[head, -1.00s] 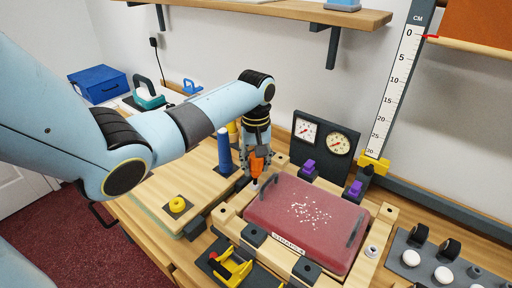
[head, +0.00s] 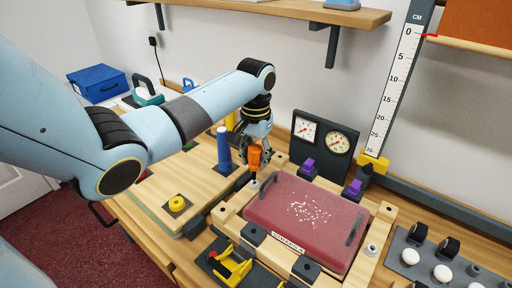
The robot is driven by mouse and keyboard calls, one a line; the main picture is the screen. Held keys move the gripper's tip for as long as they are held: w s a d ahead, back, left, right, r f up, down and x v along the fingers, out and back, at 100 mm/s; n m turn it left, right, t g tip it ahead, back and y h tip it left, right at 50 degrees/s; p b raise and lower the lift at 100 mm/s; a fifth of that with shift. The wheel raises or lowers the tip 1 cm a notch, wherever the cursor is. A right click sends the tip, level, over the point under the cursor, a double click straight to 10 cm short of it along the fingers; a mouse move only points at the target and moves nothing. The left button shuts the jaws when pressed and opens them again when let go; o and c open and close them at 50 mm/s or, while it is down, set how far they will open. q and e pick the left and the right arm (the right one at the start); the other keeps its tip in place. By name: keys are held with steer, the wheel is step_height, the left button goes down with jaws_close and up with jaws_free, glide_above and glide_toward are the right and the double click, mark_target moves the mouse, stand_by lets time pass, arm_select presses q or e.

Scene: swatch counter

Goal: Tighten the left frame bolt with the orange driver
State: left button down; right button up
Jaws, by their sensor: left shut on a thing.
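My left gripper (head: 257,153) is shut on the orange driver (head: 255,158), which it holds roughly upright, pointing down. Below it is the left frame bolt (head: 254,184), a small pale piece at the back left corner of the wooden frame (head: 227,212). The driver's lower end is just above or at the bolt; I cannot tell whether they touch. My right gripper is not in view.
A dark red case (head: 305,215) lies within the frame. A second pale bolt (head: 372,249) is at its right side. A blue post (head: 223,150) stands left of the gripper, and a dark panel with two dials (head: 324,135) stands behind.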

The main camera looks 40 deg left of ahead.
mark_target(256, 146)
arm_select(q)
steer(key=shift+r, duration=2.15)
